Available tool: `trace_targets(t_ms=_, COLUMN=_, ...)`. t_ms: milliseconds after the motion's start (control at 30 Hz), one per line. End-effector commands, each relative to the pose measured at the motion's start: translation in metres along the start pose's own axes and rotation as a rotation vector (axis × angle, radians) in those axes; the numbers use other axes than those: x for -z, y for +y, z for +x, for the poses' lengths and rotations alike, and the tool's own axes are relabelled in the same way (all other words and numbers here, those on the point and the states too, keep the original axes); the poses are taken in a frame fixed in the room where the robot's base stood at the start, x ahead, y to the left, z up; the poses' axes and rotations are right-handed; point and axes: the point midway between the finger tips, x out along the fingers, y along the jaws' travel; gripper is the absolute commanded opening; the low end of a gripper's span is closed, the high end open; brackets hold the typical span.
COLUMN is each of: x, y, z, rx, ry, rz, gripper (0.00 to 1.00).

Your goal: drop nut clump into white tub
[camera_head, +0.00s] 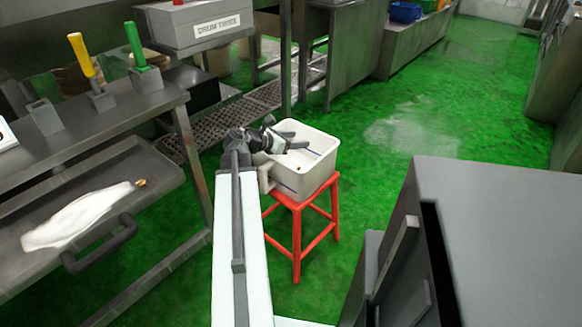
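The white tub (318,182) stands upright on a red stool (297,225) near the middle of the view. My gripper (301,139) is over the tub's opening, at the far end of my arm. Its two grey fingers look spread apart, with nothing visible between them. The arm and gripper hide part of the tub's left side and inside.
A steel bench (95,128) with yellow-handled and green-handled tools stands at left. Its lower tray (110,168) holds a white cloth (75,217) and a small brown piece (141,183). Grey machinery (500,235) blocks the right front. Green floor (400,125) is clear behind the stool.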

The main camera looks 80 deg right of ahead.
Motion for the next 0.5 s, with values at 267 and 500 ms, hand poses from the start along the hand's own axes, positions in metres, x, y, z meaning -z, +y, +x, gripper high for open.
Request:
trace_targets(t_ms=267, x=-0.002, y=-0.001, z=-0.018, rx=-0.001, ry=0.0, rz=-0.001, gripper=0.56)
trace_targets(t_ms=500, x=-0.003, y=-0.001, z=-0.064, rx=-0.001, ry=0.001, rz=-0.001, gripper=0.56)
